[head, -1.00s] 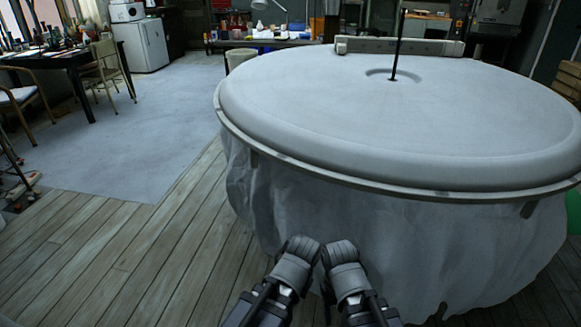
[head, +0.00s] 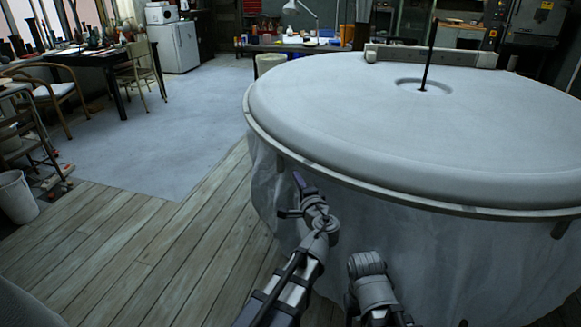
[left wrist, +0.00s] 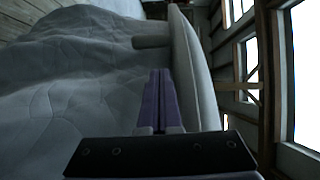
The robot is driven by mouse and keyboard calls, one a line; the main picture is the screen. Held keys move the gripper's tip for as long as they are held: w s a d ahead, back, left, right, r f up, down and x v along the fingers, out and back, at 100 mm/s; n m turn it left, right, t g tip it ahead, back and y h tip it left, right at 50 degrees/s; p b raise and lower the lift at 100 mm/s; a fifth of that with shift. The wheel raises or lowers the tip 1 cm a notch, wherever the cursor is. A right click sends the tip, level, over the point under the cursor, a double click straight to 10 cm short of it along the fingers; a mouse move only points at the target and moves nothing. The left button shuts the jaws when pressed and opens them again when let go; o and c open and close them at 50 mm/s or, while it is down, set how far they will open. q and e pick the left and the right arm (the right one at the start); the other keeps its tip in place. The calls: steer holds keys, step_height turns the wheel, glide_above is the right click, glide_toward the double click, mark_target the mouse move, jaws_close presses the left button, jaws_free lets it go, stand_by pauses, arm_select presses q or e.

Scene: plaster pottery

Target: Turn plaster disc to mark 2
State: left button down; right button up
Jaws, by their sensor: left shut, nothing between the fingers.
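The plaster disc (head: 480,130) is a large pale round slab with a rounded edge, lying flat. A thin dark rod (head: 428,60) stands upright in a shallow recess near its middle. I cannot make out any numbered mark. My left gripper (head: 298,182) is shut and empty, beside the near left side of the disc and below its rim. In the left wrist view its purple fingers (left wrist: 160,85) are together, with the disc's edge (left wrist: 192,70) close by on the right. Only part of my right arm shows, low in the middle; its gripper is out of view.
A thin rim (head: 330,176) runs under the disc, with pale wrinkled sheeting (head: 450,255) hanging below it. A beam-like block (head: 430,55) stands at the disc's far edge. Wooden floor (head: 130,255) at left is clear. A bucket (head: 17,197) and chairs stand further left.

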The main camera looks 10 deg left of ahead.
arm_select(q)
steer(key=x, duration=1)
